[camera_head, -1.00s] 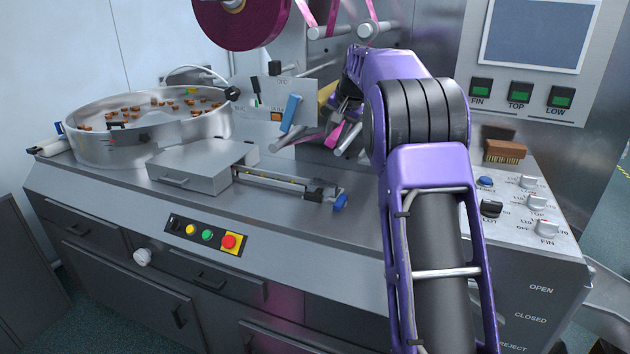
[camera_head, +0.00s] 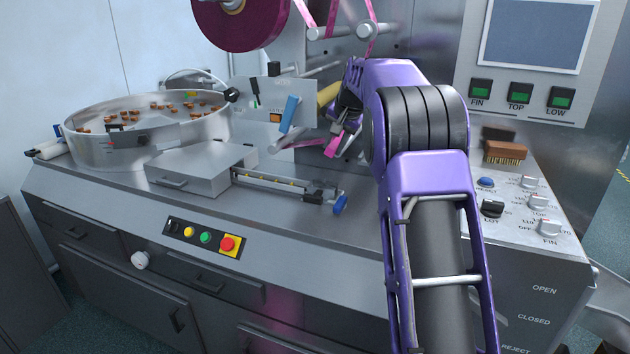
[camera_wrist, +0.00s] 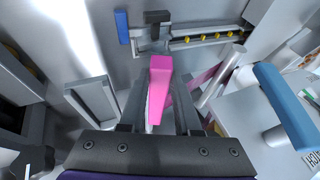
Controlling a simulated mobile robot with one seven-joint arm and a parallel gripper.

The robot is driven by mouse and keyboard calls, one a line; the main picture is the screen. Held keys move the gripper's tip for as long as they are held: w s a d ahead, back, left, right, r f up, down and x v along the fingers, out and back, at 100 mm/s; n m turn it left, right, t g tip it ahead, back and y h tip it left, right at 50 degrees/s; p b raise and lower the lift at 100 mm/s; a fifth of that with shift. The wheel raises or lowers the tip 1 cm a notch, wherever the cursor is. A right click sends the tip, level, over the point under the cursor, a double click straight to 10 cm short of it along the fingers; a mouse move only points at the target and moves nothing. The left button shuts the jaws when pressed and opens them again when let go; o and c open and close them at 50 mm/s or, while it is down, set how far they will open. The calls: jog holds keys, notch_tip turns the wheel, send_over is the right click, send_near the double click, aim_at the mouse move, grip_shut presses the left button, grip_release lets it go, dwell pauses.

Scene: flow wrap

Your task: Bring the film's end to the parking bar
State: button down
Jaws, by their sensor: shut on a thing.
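The pink film's end (camera_wrist: 160,75) is held between the two dark fingers of my gripper (camera_wrist: 158,118), with a short flat piece sticking out past the tips. In the head view the film (camera_head: 345,145) shows at my gripper (camera_head: 343,122), low in front of the machine's upright plate. A second pink stretch runs behind the held piece in the wrist view. A metal bar (camera_wrist: 220,78) sticks out to the right of the fingers, apart from the held end; it also shows in the head view (camera_head: 292,143). I cannot tell for certain if this is the parking bar.
A blue lever (camera_head: 290,113) stands left of my gripper and shows close on the right in the wrist view (camera_wrist: 285,105). The feed channel (camera_head: 275,185) and a flat metal cover (camera_head: 200,168) lie left. The film reel (camera_head: 238,20) and rollers (camera_head: 345,31) are above.

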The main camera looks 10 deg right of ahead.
jog(key=shift+f, duration=0.3)
dwell(0.8)
notch_tip(320, 180, up, 3)
jog(key=p, duration=0.3)
jog(key=shift+r, duration=0.1)
jog(key=shift+s+a+f+b, duration=0.3)
jog(key=shift+s+b, duration=0.1)
jog(key=shift+b, duration=0.2)
jog(key=s+a+b, duration=0.7)
jog(key=s+b, duration=0.1)
jog(key=s, duration=0.3)
jog(key=shift+s+a+r, duration=0.25)
jog(key=shift+s+a, duration=0.1)
